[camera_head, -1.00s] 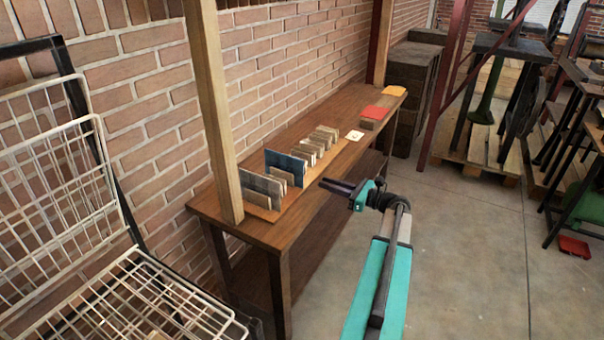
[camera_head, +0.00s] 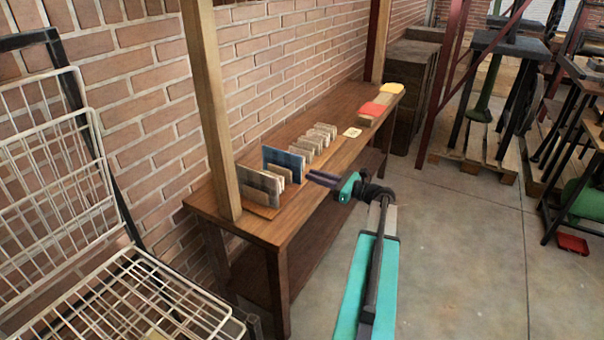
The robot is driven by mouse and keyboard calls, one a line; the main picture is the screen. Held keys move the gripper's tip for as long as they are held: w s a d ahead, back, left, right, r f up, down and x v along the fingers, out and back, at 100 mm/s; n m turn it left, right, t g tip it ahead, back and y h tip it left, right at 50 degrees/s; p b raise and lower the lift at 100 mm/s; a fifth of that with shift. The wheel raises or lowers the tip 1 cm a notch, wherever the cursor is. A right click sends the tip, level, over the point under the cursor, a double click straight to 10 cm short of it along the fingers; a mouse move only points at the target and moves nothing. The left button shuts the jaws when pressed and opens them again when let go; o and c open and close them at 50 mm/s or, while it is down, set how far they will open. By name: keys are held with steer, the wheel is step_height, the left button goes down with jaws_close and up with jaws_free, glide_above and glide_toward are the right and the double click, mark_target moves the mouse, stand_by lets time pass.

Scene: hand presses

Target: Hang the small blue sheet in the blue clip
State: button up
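A blue sheet (camera_head: 283,161) stands upright in a row of cards on the wooden bench. A greyer blue-tinted sheet (camera_head: 258,183) stands nearer, at the front end of the row; I cannot tell which is the small one. My gripper (camera_head: 311,177) points left over the bench's front edge, to the right of the blue sheet and apart from it. Its two dark fingers look slightly parted, with nothing between them. I see no blue clip.
Several tan cards (camera_head: 312,139) stand behind the blue sheet. A pale card (camera_head: 352,132), a red stack (camera_head: 373,109) and a yellow item (camera_head: 391,88) lie farther along. A wooden post (camera_head: 211,110) rises at the front left, near a wire rack (camera_head: 60,170).

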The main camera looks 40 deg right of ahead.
mark_target(292, 160)
steer(key=shift+x, duration=2.6)
steer(key=shift+c, duration=0.4)
jaws_close()
steer(key=shift+r, duration=0.1)
step_height(292, 160, up, 7)
steer(key=p, duration=0.5)
steer(key=shift+r, duration=0.2)
steer(key=shift+s, duration=0.1)
